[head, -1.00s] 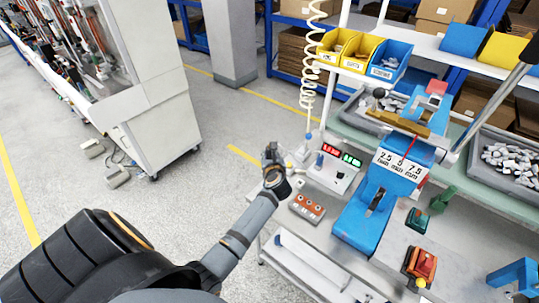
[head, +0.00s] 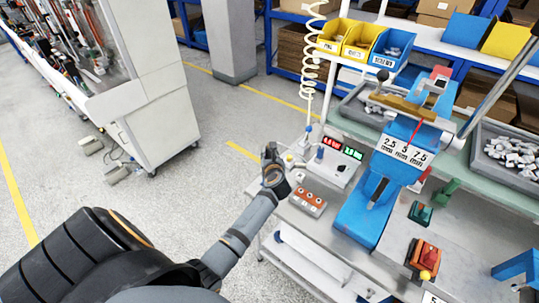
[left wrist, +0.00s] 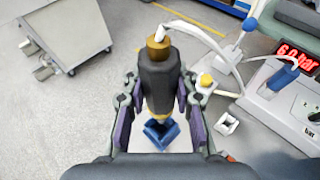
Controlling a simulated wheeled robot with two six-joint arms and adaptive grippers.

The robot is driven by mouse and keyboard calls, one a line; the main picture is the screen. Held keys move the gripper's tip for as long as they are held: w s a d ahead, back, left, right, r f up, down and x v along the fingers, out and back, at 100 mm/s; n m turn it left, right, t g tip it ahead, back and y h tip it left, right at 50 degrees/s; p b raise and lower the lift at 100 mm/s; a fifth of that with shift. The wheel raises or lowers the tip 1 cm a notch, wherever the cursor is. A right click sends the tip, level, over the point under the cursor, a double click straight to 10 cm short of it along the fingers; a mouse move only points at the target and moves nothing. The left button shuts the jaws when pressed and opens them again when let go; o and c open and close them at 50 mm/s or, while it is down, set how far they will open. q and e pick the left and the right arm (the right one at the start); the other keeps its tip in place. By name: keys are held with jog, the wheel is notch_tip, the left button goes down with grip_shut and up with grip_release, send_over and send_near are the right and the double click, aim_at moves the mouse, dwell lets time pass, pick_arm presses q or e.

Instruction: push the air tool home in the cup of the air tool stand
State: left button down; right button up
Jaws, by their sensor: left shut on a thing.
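My left gripper (head: 272,158) is at the near left edge of the bench in the head view. In the left wrist view its fingers (left wrist: 158,108) are shut around the air tool (left wrist: 158,80), a dark cylinder with a brass fitting and a pale hose at its top end. Below the tool shows a blue squarish piece (left wrist: 160,133). I cannot tell whether it is part of the tool or of the stand. The cup of the air tool stand is not clearly visible, so how deep the tool sits cannot be told. My right gripper is in neither view.
A grey box with red and green displays (head: 335,155) stands just right of the gripper. An orange-topped block (head: 308,201) lies nearer. A blue press (head: 378,200) stands farther right. A coiled hose (head: 309,60) hangs behind the gripper. Open floor lies to the left.

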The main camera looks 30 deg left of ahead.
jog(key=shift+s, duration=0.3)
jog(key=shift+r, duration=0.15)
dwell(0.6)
